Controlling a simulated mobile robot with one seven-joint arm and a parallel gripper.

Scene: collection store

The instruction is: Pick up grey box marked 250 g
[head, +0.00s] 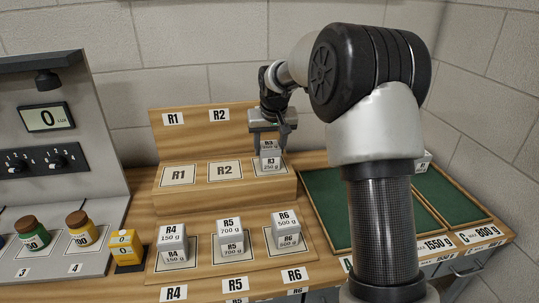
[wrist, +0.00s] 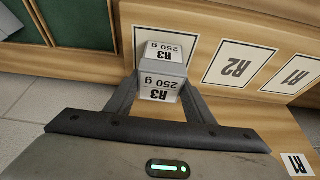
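The grey box marked R3 250 g (head: 270,161) is at the right-hand place of the upper wooden step, over the pale card there. In the wrist view the box (wrist: 162,78) shows two labelled faces, both reading R3 250 g. My gripper (head: 270,145) points down from above, its fingers around the box. In the wrist view the gripper's fingers (wrist: 161,84) lie along both sides of the box, with no clear gap on either side. Whether the box rests on the card or is slightly raised cannot be told.
Cards R1 (head: 178,175) and R2 (head: 225,170) lie empty to the left. Grey boxes R4 (head: 172,245), R5 (head: 232,238) and R6 (head: 288,231) stand on the lower step. A green-lined tray (head: 325,205) is at right. A scale display (head: 45,117) and jars are at left.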

